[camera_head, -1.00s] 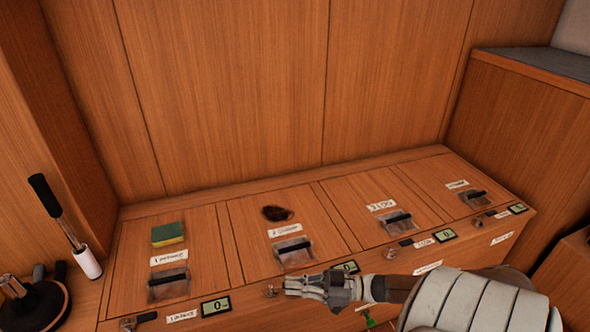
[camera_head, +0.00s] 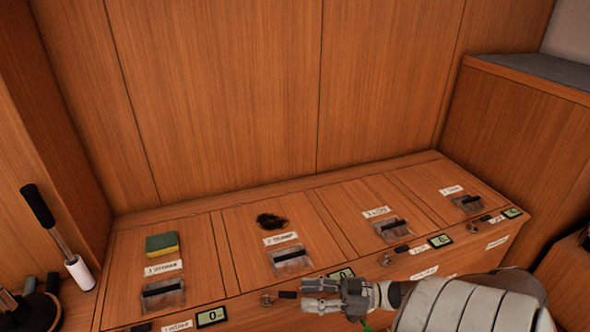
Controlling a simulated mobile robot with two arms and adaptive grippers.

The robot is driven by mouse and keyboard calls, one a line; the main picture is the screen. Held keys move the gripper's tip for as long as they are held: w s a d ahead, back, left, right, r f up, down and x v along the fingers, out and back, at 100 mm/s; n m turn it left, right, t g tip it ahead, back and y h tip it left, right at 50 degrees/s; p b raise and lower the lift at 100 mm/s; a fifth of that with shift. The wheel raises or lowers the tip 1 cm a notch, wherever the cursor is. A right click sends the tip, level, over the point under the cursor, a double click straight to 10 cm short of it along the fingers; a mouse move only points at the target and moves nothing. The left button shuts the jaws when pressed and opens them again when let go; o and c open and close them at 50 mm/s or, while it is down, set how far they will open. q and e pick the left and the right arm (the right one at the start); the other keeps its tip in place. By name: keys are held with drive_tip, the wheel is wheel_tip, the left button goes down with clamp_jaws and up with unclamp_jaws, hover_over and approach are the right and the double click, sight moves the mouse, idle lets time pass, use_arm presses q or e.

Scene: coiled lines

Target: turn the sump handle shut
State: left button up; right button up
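The sump station is the second one, with a label reading "2 SUMP" (camera_head: 281,238) on the wooden counter top. Its handle (camera_head: 287,295) is a short black lever on a small metal valve (camera_head: 267,299) at the counter's front face, lying sideways and pointing right. My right gripper (camera_head: 308,295) comes in from the right. Its two fingers look parted, with the lever's end just left of their tips. I cannot tell whether they touch it. My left gripper is not in view.
Recessed hatches with black bars line the counter; the sump one (camera_head: 291,260) is behind my gripper. A sponge (camera_head: 162,244) and a dark hair clump (camera_head: 271,220) lie on top. Small displays (camera_head: 211,316) sit along the front. A black-handled roller (camera_head: 62,240) stands at left.

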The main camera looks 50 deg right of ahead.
drive_tip(key=v, duration=0.6)
drive_tip(key=shift+s+d, duration=0.25)
drive_tip(key=shift+c, duration=0.5)
